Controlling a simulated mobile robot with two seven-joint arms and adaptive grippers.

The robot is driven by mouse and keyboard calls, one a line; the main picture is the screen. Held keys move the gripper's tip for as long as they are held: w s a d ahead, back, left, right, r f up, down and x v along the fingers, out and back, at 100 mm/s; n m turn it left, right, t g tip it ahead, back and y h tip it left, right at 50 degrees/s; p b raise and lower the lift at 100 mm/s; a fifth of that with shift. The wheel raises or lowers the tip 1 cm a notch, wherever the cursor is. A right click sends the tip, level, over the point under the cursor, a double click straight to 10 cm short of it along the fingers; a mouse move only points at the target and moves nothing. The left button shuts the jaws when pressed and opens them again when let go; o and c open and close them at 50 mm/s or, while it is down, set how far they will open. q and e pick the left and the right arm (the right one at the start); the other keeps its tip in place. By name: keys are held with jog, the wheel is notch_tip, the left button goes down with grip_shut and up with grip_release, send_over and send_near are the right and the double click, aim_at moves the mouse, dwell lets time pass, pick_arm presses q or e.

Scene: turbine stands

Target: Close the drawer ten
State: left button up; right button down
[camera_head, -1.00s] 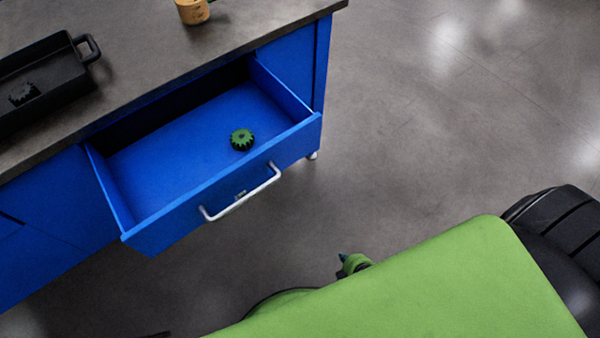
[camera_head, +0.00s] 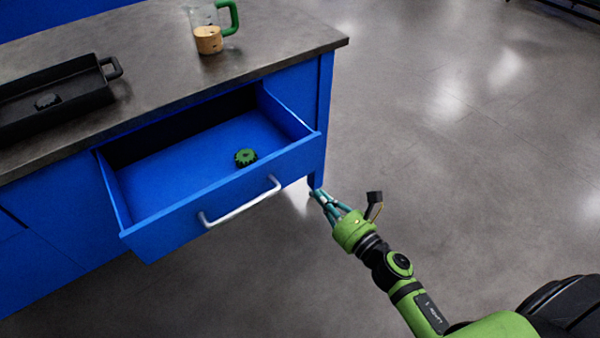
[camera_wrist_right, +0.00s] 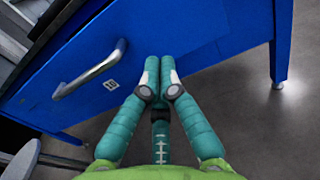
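The blue drawer (camera_head: 225,200) is pulled out from the bench, its inside visible with a green and black gear (camera_head: 246,157) lying in it. Its silver bar handle (camera_head: 240,206) is on the front panel; the drawer front (camera_wrist_right: 165,50) and handle (camera_wrist_right: 90,70) also show in the right wrist view. My right gripper (camera_head: 320,195) is to the right of the handle, near the drawer's right end, not on the handle. In the right wrist view its teal fingers (camera_wrist_right: 159,75) are together with nothing seen between them. My left gripper is not in view.
The grey bench top (camera_head: 160,70) holds a black tray (camera_head: 60,95) with a dark part in it, and a clear mug (camera_head: 205,25) with a green handle and tan contents. A bench leg (camera_wrist_right: 280,50) stands right of the drawer. The floor to the right is clear.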

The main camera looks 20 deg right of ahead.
aim_at(293, 167)
jog(key=p+x, duration=0.1)
jog(key=x, duration=0.7)
jog(key=shift+w+a+f, duration=0.1)
jog(key=shift+w+a, duration=0.05)
jog(key=shift+w, duration=0.35)
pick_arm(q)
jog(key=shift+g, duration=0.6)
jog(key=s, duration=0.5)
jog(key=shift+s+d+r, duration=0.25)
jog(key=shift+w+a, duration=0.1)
pick_arm(e)
jog(key=shift+w, duration=0.15)
